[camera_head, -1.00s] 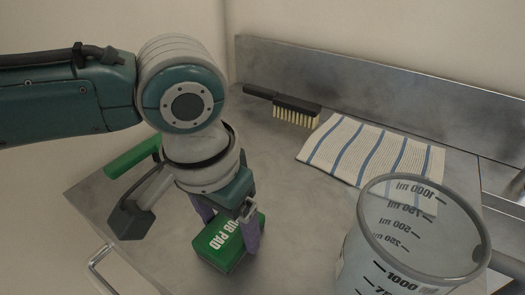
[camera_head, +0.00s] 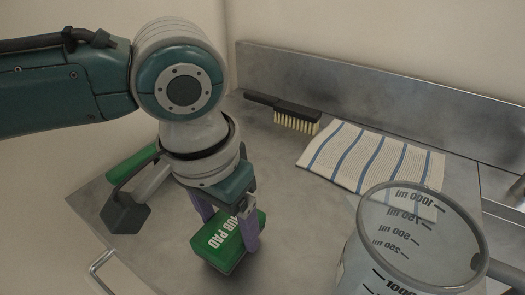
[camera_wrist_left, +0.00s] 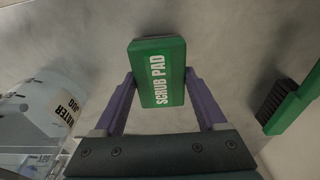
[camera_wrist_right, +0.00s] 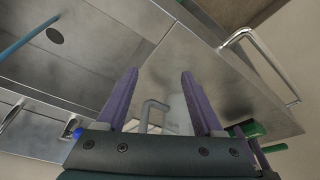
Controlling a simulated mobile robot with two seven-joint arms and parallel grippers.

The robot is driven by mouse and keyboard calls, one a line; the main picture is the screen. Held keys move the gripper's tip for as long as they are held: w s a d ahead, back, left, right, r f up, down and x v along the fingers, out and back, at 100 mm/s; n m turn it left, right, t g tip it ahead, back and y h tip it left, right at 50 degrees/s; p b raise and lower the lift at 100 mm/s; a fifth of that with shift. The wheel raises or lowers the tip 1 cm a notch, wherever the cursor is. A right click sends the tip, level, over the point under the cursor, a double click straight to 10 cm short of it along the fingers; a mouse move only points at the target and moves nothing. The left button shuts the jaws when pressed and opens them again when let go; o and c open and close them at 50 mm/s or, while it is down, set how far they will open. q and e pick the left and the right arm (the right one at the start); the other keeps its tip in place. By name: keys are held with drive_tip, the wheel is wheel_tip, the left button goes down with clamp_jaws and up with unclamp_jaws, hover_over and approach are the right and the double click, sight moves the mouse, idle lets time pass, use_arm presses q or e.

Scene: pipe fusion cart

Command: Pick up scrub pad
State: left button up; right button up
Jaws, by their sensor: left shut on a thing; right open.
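The scrub pad (camera_head: 222,242) is a green block with white lettering, near the front of the metal cart top. My left gripper (camera_head: 228,222) is shut on it, one purple finger on each side. In the left wrist view, the pad (camera_wrist_left: 158,48) sits between both fingertips (camera_wrist_left: 160,88), its lettered face toward the camera. I cannot tell for sure how far the pad is off the surface. My right gripper (camera_wrist_right: 159,75) is open and empty in the right wrist view; it does not show in the head view.
A clear water jug (camera_head: 415,240) stands right of the pad. A striped cloth (camera_head: 372,157) and a black brush (camera_head: 290,112) lie toward the back wall. A green item (camera_head: 130,163) lies behind my left arm; the left wrist view shows a green brush (camera_wrist_left: 295,100).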

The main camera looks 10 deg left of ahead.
sight(228, 227)
use_arm(q)
wheel_tip(228, 227, up, 18)
drive_tip(key=p, duration=0.2)
drive_tip(key=shift+p, duration=0.35)
